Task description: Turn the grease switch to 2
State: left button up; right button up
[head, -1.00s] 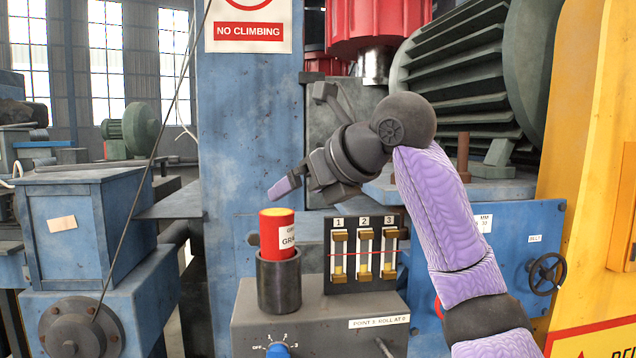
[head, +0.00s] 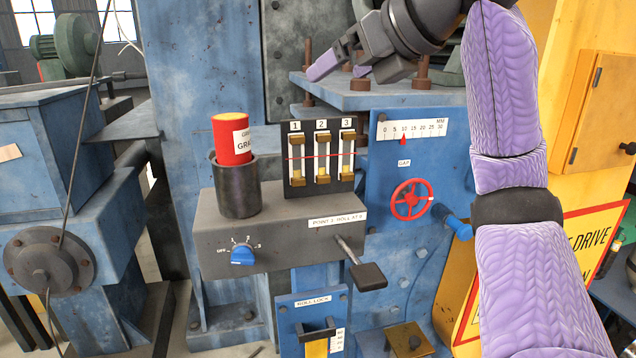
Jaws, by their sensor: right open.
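The grease switch (head: 242,255) is a blue knob on the front of a grey box, low and left of centre. "OFF" is printed at its left and small numbers run above it. Which mark the knob points at is too small to tell. My right gripper (head: 343,70) is at the top centre, open and empty, with purple finger pads pointing left. It is well above and to the right of the knob, touching nothing that I can see. My left gripper is not in view.
The grey box (head: 290,262) carries a red grease cartridge (head: 231,138) in a dark cup (head: 237,190) and a three-gauge panel (head: 321,160). A black-ended lever (head: 368,276) sticks out at its right. A red handwheel (head: 411,199) stands farther right. The space before the knob is clear.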

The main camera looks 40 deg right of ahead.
aim_at(242, 256)
jog(key=z, duration=1.2)
